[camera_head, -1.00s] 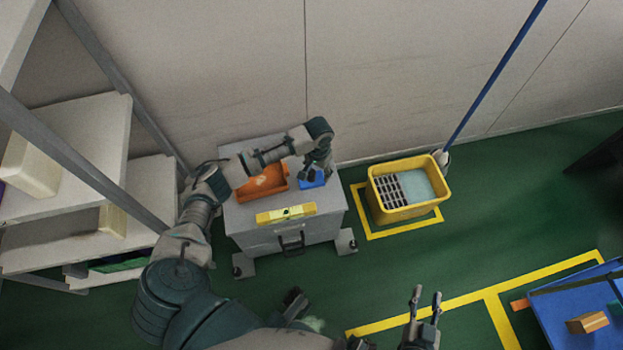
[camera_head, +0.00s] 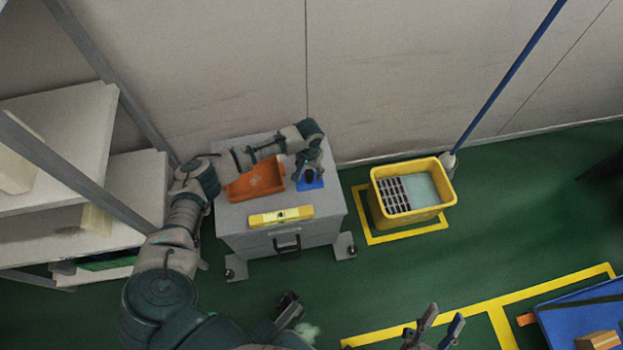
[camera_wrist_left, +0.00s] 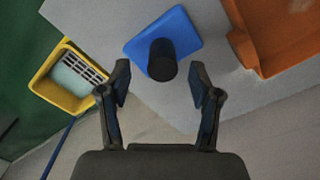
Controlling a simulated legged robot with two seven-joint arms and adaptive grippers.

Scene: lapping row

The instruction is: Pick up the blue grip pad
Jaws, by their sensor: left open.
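The blue grip pad (camera_head: 311,183) lies on top of the grey cabinet (camera_head: 232,215), near its right edge. In the left wrist view the pad is a blue square (camera_wrist_left: 180,28) with a black round knob (camera_wrist_left: 162,60) standing on it. My left gripper (camera_head: 309,176) is above the pad and partly hides it. In the left wrist view the left gripper (camera_wrist_left: 160,82) is open, with its fingers apart on either side of the knob's line, and nothing between the tips is held. My right gripper (camera_head: 440,322) is low in the head view, fingers apart and empty, away from the cabinet.
An orange bin (camera_head: 256,180) sits left of the pad. A yellow level (camera_head: 281,216) lies at the cabinet's front edge. A yellow mop bucket (camera_head: 412,206) stands on the floor to the right. White shelves (camera_head: 120,190) are at left. A blue surface (camera_head: 570,325) is at lower right.

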